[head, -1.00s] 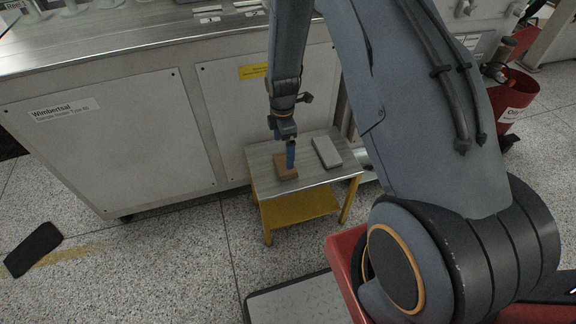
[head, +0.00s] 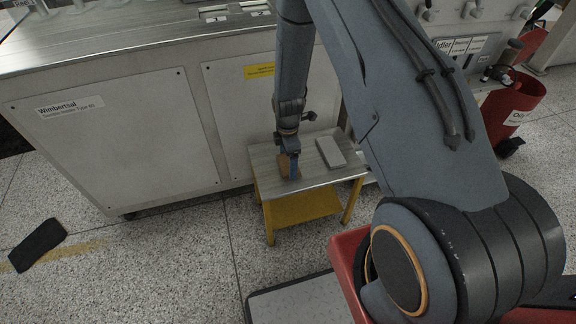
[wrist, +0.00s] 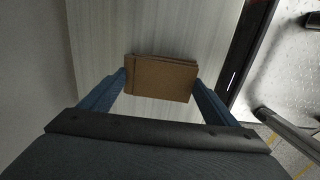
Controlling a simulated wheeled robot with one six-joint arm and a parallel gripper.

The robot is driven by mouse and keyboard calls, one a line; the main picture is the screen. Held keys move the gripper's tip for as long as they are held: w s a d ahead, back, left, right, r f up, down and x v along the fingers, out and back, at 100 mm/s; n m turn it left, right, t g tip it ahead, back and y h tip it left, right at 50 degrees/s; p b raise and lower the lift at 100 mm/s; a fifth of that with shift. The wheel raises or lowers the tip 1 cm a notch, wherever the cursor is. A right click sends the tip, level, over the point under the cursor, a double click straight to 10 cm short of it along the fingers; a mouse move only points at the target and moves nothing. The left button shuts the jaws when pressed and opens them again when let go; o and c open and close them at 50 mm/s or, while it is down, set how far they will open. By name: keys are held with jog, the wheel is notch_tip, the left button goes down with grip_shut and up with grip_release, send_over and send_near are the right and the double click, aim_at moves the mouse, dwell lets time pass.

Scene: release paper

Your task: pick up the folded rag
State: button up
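The folded rag (wrist: 160,79) looks like a brown, layered rectangle and lies flat on the small table (wrist: 95,45). In the head view the rag (head: 284,163) is at the table's left part, partly hidden by my gripper (head: 294,170). In the wrist view the blue fingers of my gripper (wrist: 160,82) are spread wide, one at each short side of the rag. The fingertips are very close to its edges; I cannot tell whether they touch.
A grey flat block (head: 330,152) lies on the same table, right of the rag. A metal-topped cabinet (head: 110,150) stands close behind the table. A red bin (head: 512,105) is at the right, and a dark mat (head: 38,245) lies on the floor at left.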

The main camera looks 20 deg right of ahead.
aim_at(288, 163)
jog(key=c, duration=0.3)
jog(key=shift+r, duration=0.15)
jog(key=shift+c, duration=0.2)
notch_tip(288, 163, up, 10)
